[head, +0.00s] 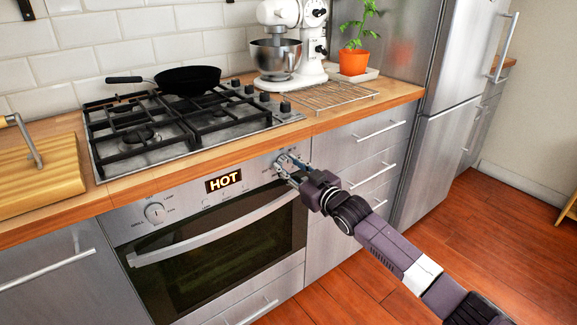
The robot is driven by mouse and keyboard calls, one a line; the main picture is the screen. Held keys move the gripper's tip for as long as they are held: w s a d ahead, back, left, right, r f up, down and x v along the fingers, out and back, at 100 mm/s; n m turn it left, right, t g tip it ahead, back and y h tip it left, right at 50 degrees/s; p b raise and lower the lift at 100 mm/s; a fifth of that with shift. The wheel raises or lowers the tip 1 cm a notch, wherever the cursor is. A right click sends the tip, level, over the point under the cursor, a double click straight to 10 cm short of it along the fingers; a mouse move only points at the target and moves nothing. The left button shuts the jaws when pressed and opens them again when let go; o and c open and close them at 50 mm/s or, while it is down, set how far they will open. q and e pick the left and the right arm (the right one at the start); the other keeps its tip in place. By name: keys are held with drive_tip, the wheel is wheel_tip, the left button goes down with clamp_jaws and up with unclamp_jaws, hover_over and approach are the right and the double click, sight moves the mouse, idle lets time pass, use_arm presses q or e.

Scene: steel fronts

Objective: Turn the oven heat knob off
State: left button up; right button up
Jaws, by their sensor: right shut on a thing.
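The oven (215,260) has a steel front with a lit display (223,182) that reads HOT. A round knob (155,213) sits at the left of its panel, with small print around it. My right gripper (284,167) is at the right end of the panel, shut on a knob there. The fingers cover most of that knob, so its pointer and setting cannot be read. My left gripper is not in view.
The oven door handle (215,232) runs just below the panel. Above is the wooden counter (230,143) with a gas hob, a black pan (188,80), a stand mixer (290,50) and a wire rack (330,96). Steel drawers (345,150) stand to the right.

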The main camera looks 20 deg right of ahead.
drive_tip(key=shift+f, duration=0.2)
drive_tip(key=o, duration=1.2)
drive_tip(key=shift+r, duration=0.15)
drive_tip(key=shift+c, duration=0.2)
drive_tip(key=shift+s, duration=0.15)
drive_tip(key=v, duration=1.2)
